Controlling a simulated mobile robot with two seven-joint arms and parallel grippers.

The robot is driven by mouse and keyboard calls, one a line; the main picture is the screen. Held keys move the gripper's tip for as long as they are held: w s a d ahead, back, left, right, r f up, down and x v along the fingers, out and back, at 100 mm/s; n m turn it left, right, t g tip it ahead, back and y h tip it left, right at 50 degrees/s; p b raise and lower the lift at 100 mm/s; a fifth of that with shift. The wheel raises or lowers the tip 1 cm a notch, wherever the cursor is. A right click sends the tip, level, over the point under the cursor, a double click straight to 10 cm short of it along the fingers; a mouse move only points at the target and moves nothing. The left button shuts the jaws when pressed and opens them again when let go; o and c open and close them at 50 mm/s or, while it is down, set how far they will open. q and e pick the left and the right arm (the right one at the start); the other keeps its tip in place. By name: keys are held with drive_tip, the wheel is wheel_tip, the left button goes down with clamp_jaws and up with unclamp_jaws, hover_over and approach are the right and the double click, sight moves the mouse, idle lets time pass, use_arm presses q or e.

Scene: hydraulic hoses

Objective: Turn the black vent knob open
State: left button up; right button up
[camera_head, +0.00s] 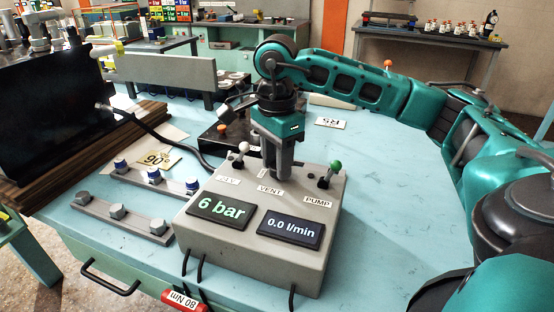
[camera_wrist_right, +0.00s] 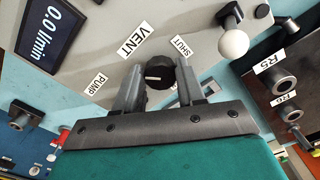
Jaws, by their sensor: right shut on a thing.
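The black vent knob (camera_wrist_right: 158,72) shows in the right wrist view between the two fingers of my right gripper (camera_wrist_right: 160,80), which is shut on it. A short white mark is on the knob. The labels VENT (camera_wrist_right: 131,39) and SHUT (camera_wrist_right: 181,48) lie beside it. In the head view my right gripper (camera_head: 278,176) points down onto the grey control box (camera_head: 250,257) behind the VENT label, and hides the knob. My left gripper is not in view.
A white-balled lever (camera_head: 243,148) and a green-balled lever (camera_head: 335,166) stand on the box, either side of my right gripper. Its displays read 6 bar (camera_head: 221,209) and 0.0 l/min (camera_head: 291,229). Fitting rails (camera_head: 122,220) lie left. The blue table (camera_head: 395,190) is clear on the right.

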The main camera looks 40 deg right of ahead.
drive_tip(key=m, duration=0.4)
drive_tip(key=shift+w+d+m, duration=0.1)
drive_tip(key=shift+m, duration=0.2)
drive_tip(key=shift+m+p, duration=0.3)
drive_tip(key=shift+m, duration=1.5)
drive_tip(key=o, duration=1.1)
drive_tip(key=shift+c, duration=0.2)
wheel_tip(320, 180, up, 13)
drive_tip(key=p, duration=0.3)
